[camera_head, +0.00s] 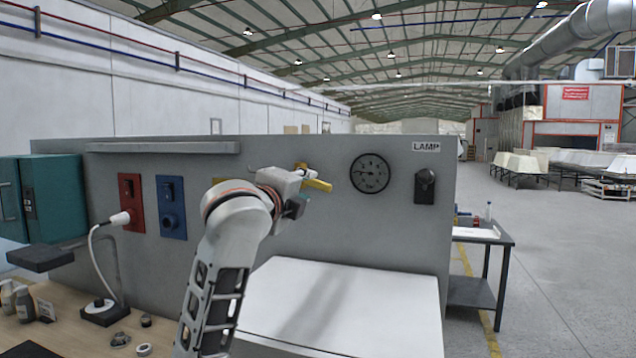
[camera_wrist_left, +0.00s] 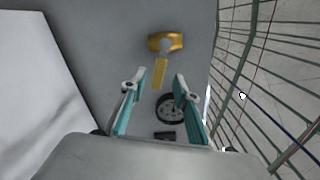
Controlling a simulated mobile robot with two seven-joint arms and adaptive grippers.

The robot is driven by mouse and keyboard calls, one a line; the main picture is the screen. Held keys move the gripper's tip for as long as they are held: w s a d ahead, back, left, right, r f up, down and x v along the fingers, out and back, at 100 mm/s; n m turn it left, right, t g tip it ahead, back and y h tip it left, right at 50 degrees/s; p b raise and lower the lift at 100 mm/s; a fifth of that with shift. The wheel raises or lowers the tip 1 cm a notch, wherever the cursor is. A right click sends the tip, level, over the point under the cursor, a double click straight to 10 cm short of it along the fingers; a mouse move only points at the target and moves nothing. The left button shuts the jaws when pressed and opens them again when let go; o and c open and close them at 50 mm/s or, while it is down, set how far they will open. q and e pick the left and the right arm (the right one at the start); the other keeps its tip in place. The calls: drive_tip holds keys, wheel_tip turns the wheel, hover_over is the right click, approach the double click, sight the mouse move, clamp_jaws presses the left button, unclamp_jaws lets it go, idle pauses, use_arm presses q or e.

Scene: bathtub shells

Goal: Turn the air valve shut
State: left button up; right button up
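The air valve has a yellow lever (camera_head: 319,185) on the grey panel, left of the round gauge. In the head view the lever points right and slightly down, and my gripper partly hides the valve. In the left wrist view the yellow valve body (camera_wrist_left: 165,42) is ahead of the fingers, and the lever (camera_wrist_left: 160,72) extends towards the gauge. My left gripper (camera_head: 302,191) is at the valve; in the wrist view its teal fingers (camera_wrist_left: 159,78) are open. The lever's end appears between the fingertips, with gaps on both sides; depth is unclear. My right gripper is out of view.
The gauge (camera_head: 370,173) and a black lamp switch (camera_head: 425,186) are right of the valve. Red (camera_head: 131,202) and blue (camera_head: 171,207) socket boxes are left. A white-topped box (camera_head: 345,310) stands below the panel.

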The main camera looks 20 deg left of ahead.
sight(313, 183)
use_arm(q)
drive_tip(key=w+p, duration=0.1)
drive_tip(key=w, duration=0.5)
drive_tip(key=shift+w+d, duration=0.1)
drive_tip(key=shift+w, duration=0.25)
clamp_jaws()
